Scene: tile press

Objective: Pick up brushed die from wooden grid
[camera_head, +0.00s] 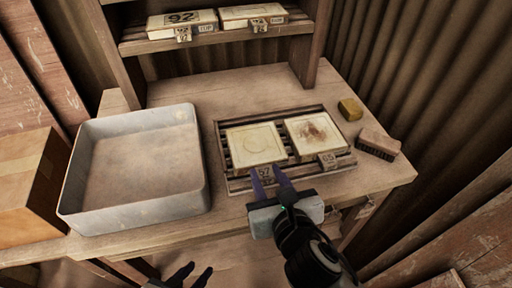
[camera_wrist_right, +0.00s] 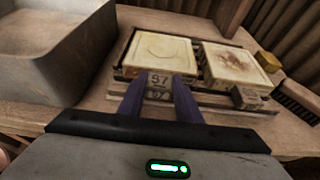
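The wooden grid (camera_head: 235,183) lies on the bench and holds two cream square dies. The left die (camera_head: 255,144) has a clean face with a faint ring; it also shows in the right wrist view (camera_wrist_right: 160,52). The right die (camera_head: 315,131) has a brown smudge on its face (camera_wrist_right: 236,62). My right gripper (camera_head: 270,178) is open at the left die's front edge, with its numbered tag (camera_wrist_right: 160,82) between the fingers. I cannot tell whether the fingers touch the tag. My left gripper (camera_head: 192,275) is open and empty at the bottom, below the bench front.
A grey metal tray (camera_head: 135,216) stands left of the grid, with a cardboard box (camera_head: 30,185) beyond it. A yellow block (camera_head: 350,109) and a brush (camera_head: 378,143) lie to the right. A shelf (camera_head: 215,37) at the back holds two more tagged dies.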

